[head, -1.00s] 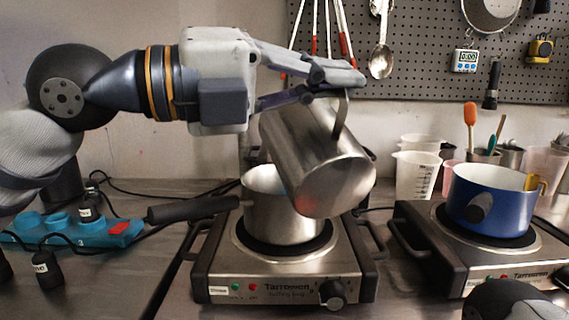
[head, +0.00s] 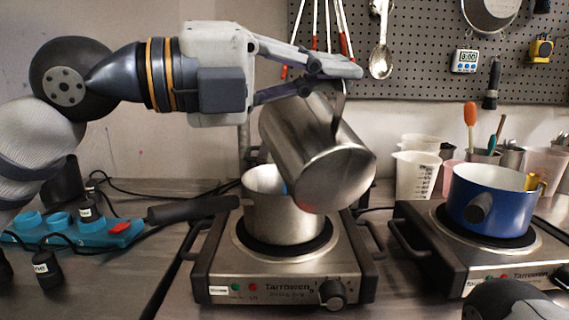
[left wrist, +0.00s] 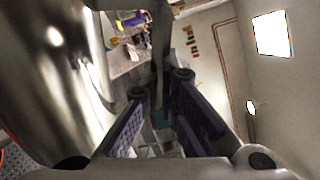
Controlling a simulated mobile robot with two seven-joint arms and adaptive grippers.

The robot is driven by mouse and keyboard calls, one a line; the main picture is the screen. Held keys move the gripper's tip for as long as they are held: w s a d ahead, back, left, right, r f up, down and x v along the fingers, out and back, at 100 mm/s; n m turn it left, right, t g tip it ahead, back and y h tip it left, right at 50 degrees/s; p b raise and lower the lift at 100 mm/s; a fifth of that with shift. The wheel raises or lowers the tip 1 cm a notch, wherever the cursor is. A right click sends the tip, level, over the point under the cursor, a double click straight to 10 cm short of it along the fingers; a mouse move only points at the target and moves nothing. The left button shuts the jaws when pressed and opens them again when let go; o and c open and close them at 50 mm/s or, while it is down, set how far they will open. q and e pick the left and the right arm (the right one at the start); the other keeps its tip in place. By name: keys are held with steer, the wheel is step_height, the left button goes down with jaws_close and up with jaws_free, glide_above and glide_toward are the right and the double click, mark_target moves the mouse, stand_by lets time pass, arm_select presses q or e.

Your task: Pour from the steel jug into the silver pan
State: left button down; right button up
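The steel jug (head: 305,140) hangs tilted above the silver pan (head: 270,220), overlapping its right part in the head view. Its round base faces the camera at lower right, and its mouth is hidden. No stream of liquid is visible. My left gripper (head: 340,75) is shut on the jug's handle at the top. In the left wrist view the handle (left wrist: 160,45) runs between the fingers (left wrist: 160,105), with the jug's shiny wall (left wrist: 50,80) at left. The pan stands upright on a hot plate, its dark handle pointing left.
The pan's hot plate (head: 285,270) sits mid-table. A blue pot (head: 490,205) stands on another hot plate (head: 470,260) at right. White measuring cups (head: 415,175) stand behind. A blue power strip (head: 75,232) with cables lies at left. A pegboard with utensils hangs behind.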

arm_select(q)
steer(key=shift+w+a+r+n, duration=0.25)
steer(key=shift+w+r+n, duration=0.3)
steer(key=shift+w, duration=0.3)
stand_by(1.1)
